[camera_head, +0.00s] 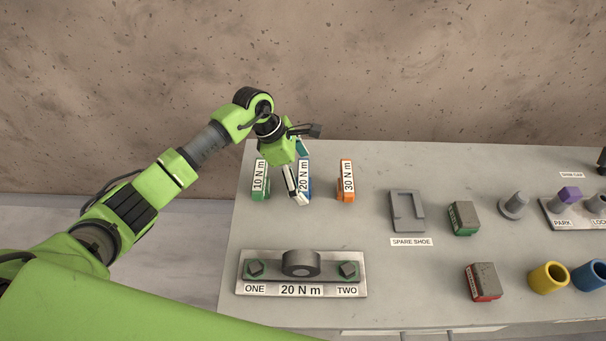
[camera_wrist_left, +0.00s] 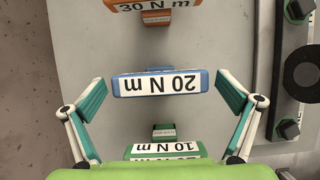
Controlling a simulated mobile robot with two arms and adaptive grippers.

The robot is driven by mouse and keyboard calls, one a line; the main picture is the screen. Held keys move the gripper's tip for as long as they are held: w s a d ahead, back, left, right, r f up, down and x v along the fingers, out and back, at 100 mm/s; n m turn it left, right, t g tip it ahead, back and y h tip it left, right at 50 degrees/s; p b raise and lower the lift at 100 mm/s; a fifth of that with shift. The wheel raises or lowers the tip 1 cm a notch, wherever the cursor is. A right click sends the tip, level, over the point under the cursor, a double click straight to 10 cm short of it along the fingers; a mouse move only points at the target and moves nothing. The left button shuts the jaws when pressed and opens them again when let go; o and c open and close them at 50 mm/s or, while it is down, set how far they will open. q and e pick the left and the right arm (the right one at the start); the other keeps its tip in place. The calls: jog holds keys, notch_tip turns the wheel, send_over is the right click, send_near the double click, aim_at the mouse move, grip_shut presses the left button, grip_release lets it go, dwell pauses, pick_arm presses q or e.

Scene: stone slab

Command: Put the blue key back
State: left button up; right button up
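The blue key (camera_head: 309,185), labelled 20 N m, stands on the slab between the green 10 N m key (camera_head: 260,180) and the orange 30 N m key (camera_head: 346,182). My left gripper (camera_head: 298,186) is over it and hides part of it in the head view. In the left wrist view the blue key (camera_wrist_left: 160,83) lies across the gap between the spread fingers of my left gripper (camera_wrist_left: 165,90), with space on both sides. The left gripper is open and empty. My right gripper is not in view.
A metal plate (camera_head: 302,289) with two bolts, a round boss and a 20 N m label is at the front left. The spare shoe (camera_head: 407,229), green block (camera_head: 463,218), red block (camera_head: 484,282) and yellow cup (camera_head: 548,278) are to the right. Bare slab lies between keys and plate.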

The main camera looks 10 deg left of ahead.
pick_arm(q)
jog(key=shift+r, duration=0.1)
jog(key=shift+r, duration=0.15)
jog(key=b+v, duration=0.3)
jog(key=v, duration=0.8)
jog(key=shift+a+r, duration=0.3)
jog(key=shift+s+f, duration=0.1)
